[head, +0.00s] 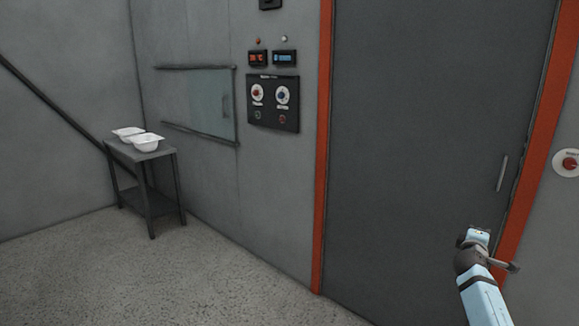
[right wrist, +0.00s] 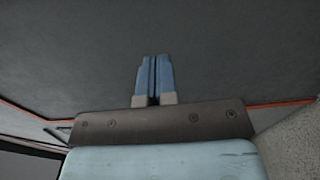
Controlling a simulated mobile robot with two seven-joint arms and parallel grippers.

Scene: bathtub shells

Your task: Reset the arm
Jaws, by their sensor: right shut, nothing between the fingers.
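My right arm comes in at the lower right of the head view, and its gripper (head: 512,267) is in front of the dark door (head: 430,130). In the right wrist view the two blue fingers of the right gripper (right wrist: 154,58) are together with nothing between them. The grey door surface (right wrist: 230,60) fills most of that view beyond the fingers. My left gripper is not in the head view.
A small dark table (head: 165,155) with white shells (head: 147,143) stands at the left. A control panel (head: 272,103) and a sliding window (head: 205,103) are on the wall. An orange frame (head: 322,150) edges the door, which has a handle (head: 502,173). A red button (head: 569,163) is at right. The floor (head: 150,280) is clear.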

